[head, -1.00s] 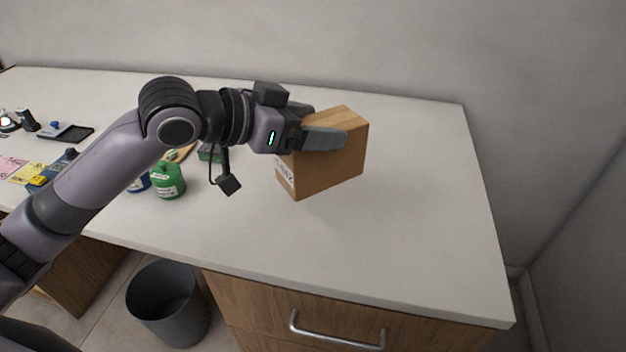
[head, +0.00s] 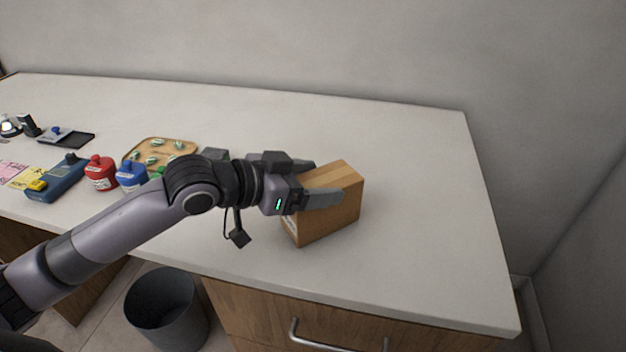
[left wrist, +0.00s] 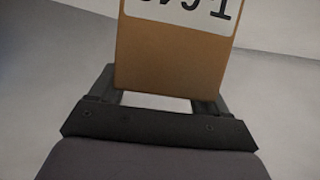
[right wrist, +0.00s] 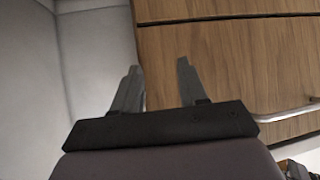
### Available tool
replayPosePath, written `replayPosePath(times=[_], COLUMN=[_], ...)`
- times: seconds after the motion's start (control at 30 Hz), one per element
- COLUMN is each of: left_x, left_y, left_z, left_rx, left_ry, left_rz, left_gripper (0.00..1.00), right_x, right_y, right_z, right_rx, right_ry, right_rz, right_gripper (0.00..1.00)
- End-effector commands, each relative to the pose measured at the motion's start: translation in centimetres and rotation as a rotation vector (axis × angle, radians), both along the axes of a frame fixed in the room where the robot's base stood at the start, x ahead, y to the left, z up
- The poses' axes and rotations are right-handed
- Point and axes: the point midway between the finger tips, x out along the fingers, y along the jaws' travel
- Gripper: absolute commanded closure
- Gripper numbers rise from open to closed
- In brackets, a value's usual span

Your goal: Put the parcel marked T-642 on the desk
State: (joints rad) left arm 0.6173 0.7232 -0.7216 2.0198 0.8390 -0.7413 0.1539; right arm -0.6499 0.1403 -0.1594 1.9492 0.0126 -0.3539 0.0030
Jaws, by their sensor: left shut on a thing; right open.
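A brown cardboard parcel (head: 333,212) is at the right part of the white desk (head: 420,200) in the head view. My left gripper (head: 328,184) is shut on the parcel, with its fingers on either side near the top. I cannot tell whether the parcel's base touches the desk. The left wrist view shows the parcel (left wrist: 170,62) with a white label, partly cut off and upside down, and only part of its marking shows. My right gripper (right wrist: 158,85) is open and empty in front of wooden drawers in the right wrist view.
Red (head: 101,173) and blue (head: 131,175) containers, a wooden tray (head: 187,146) and a blue device (head: 57,180) are on the desk to the left. A grey bin (head: 167,308) stands on the floor in front. The desk's right end is clear.

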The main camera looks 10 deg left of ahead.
Motion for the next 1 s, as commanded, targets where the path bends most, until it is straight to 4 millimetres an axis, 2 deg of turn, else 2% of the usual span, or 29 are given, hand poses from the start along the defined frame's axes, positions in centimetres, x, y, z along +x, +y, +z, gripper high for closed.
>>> replayPosePath(times=[0.07, 0.1, 0.13, 0.17, 0.53, 1.0], left_x=[0.0, 0.0, 0.0, 0.0, -0.4, -5.0], left_y=[0.0, 0.0, 0.0, 0.0, 0.5, 5.2], left_z=[-0.2, -0.2, -0.2, -0.2, 0.3, 2.9], left_rx=[-0.002, 0.000, 0.000, 0.000, 0.001, 0.003], left_ry=[-0.002, 0.000, 0.000, 0.000, 0.000, 0.001], left_rz=[0.000, 0.000, 0.000, 0.000, 0.001, 0.004], left_gripper=[0.87, 0.14, 0.04, 0.00, 0.00, 0.00], right_x=[0.0, 0.0, 0.0, 0.0, 0.0, 0.0], right_y=[0.0, 0.0, 0.0, 0.0, 0.0, 0.0], right_z=[0.0, 0.0, 0.0, 0.0, 0.0, -0.2], right_rx=[0.000, 0.000, 0.000, 0.000, 0.000, 0.000], right_ry=[0.000, 0.000, 0.000, 0.000, 0.000, 0.000], right_rz=[0.000, 0.000, 0.000, 0.000, 0.000, 0.000], right_gripper=[0.57, 0.57, 0.57, 0.57, 0.57, 0.57])
